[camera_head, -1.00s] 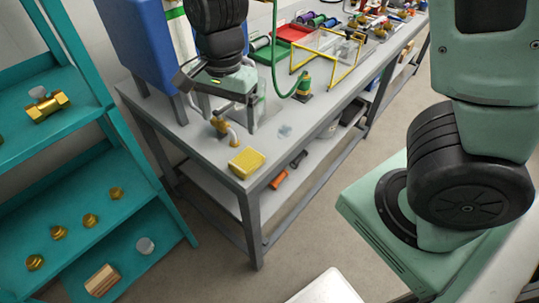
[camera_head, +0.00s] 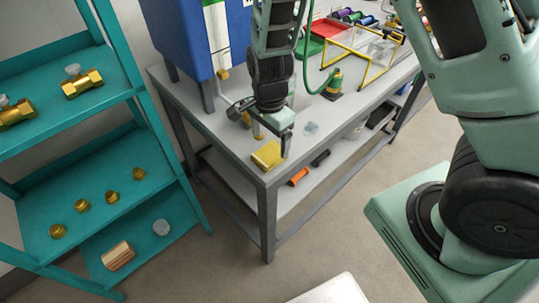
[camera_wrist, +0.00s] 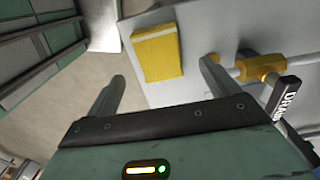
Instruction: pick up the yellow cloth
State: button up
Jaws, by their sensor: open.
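The yellow cloth (camera_head: 267,156) is a folded block lying flat on the near corner of the grey bench. In the wrist view the cloth (camera_wrist: 157,52) lies beyond the fingertips, between their lines and apart from them. My gripper (camera_head: 285,140) is over the bench corner, just beside the cloth in the head view. In the wrist view my gripper (camera_wrist: 162,72) has its two fingers spread wide with nothing between them. Part of the hand is hidden behind the wrist in the head view.
A brass valve (camera_wrist: 258,68) with a tag labelled DRAIN stands right of the cloth in the wrist view. A blue tank (camera_head: 182,40) stands behind on the bench. A teal shelf (camera_head: 95,215) with brass fittings is at the left. A yellow frame (camera_head: 350,62) stands farther along the bench.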

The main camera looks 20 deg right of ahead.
aim_at(269, 153)
jog(key=shift+s+a+f+p, duration=0.1)
jog(key=shift+f+p, duration=0.35)
jog(key=shift+f, duration=2.15)
jog(key=c, duration=1.2)
jog(key=shift+o, duration=0.2)
notch_tip(269, 153, up, 10)
jog(key=shift+o, duration=0.9)
